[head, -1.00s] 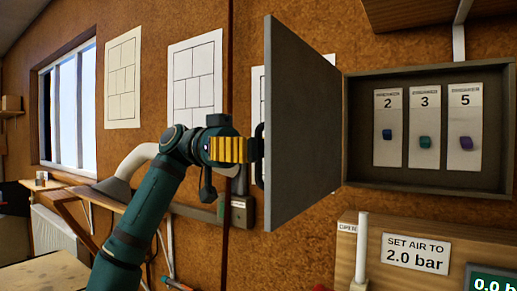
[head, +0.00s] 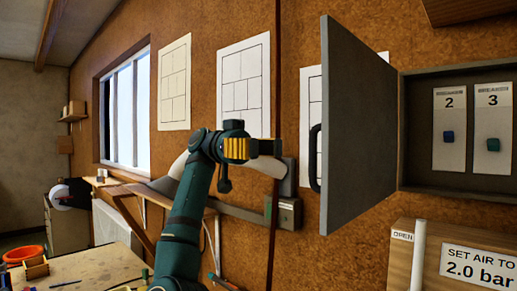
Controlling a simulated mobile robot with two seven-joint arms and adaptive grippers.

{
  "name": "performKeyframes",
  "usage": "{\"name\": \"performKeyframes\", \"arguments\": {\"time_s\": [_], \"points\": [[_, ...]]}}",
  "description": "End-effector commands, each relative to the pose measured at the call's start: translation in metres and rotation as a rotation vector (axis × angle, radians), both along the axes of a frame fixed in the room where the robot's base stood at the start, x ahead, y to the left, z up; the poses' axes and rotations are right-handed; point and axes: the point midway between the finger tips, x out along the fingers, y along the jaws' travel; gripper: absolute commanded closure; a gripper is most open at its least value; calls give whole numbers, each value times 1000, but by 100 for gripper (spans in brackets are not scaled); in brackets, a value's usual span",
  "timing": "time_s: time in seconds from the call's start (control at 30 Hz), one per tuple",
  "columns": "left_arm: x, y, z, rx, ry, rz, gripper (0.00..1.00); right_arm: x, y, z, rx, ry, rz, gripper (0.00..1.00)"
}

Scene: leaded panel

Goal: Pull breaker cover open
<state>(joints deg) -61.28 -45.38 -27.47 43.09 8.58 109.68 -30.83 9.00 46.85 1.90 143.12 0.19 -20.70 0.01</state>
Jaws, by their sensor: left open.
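The grey breaker cover (head: 358,125) stands swung open, hinged at the left side of the breaker box (head: 418,125). Its black handle (head: 315,157) is on the cover's left face. Inside the box, the breakers labelled 2 (head: 449,130) and 3 (head: 492,130) show; the picture's right edge cuts off the rest. My left gripper (head: 279,155) is open and empty, to the left of the handle with a gap between them. My right gripper is not in view.
A wooden box with a white pipe (head: 418,255) and a sign (head: 480,262) is below the breaker box. A grey wall unit (head: 284,213) is below my gripper. A workbench (head: 95,272) with an orange bowl (head: 31,254) is at lower left.

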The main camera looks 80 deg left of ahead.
Motion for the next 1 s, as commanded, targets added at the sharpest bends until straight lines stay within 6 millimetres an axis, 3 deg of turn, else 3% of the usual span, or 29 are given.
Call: {"name": "performKeyframes", "arguments": {"time_s": [1.0], "points": [[-6, 8, -1, 1, 1, 1, 59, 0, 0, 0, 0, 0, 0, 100]]}}
